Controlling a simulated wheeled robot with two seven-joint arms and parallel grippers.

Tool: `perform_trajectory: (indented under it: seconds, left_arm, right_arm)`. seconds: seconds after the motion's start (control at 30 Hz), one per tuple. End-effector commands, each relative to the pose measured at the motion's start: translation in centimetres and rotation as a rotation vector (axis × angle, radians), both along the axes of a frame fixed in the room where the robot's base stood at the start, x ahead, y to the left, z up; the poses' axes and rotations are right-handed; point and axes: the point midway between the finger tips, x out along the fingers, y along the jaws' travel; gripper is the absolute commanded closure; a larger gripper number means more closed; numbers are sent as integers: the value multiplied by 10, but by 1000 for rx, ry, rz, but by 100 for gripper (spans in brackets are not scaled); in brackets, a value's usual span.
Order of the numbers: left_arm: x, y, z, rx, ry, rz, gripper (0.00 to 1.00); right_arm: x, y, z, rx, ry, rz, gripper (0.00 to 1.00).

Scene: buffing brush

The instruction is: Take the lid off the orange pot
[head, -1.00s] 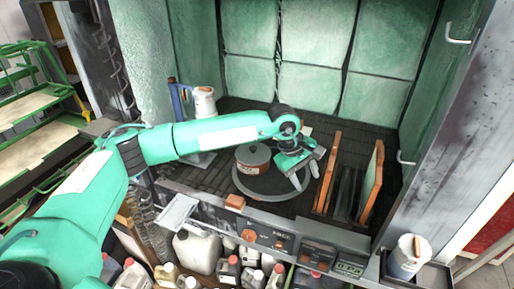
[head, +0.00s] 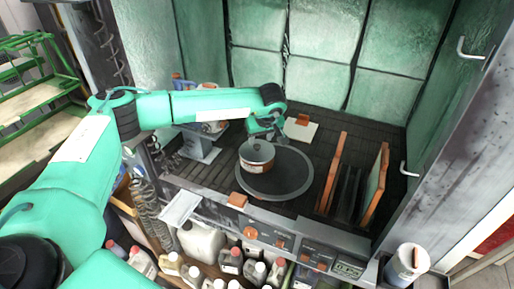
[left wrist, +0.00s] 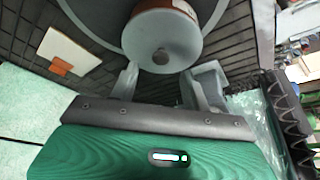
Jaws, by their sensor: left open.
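The orange pot (head: 257,163) stands on the left part of a dark round disc (head: 290,180), with its pale grey lid (head: 257,150) on top. In the left wrist view the lid (left wrist: 160,35) faces me, with a small round knob (left wrist: 160,57) at its middle and the orange side (left wrist: 165,6) beyond. My left gripper (head: 266,135) is just above and behind the pot in the head view. In the left wrist view its open fingers (left wrist: 167,72) are spread to either side of the knob's line, holding nothing. My right gripper is not in view.
A white board with an orange piece (head: 300,128) lies behind the disc. Upright orange-edged panels (head: 352,180) stand to the right. A grey stand (head: 200,145) is at left. Several bottles (head: 230,262) sit below the front edge. The disc's right part is clear.

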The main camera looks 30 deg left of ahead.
Motion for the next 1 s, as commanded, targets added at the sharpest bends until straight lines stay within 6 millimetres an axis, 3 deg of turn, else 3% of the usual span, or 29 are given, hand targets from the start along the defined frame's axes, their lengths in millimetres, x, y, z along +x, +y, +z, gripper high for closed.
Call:
perform_trajectory:
  seconds: [0.27, 0.5, 0.83, 1.0]
  left_arm:
    - [6, 9, -14, 1, 1, 1, 53]
    - [14, 18, -41, 0, 1, 0, 53]
    - [16, 20, -49, -1, -2, -1, 53]
    - [16, 20, -49, -1, -1, 1, 84]
  right_arm:
    - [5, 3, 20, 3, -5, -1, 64]
    - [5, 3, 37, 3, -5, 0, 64]
    - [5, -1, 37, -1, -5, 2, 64]
    - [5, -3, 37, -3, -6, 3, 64]
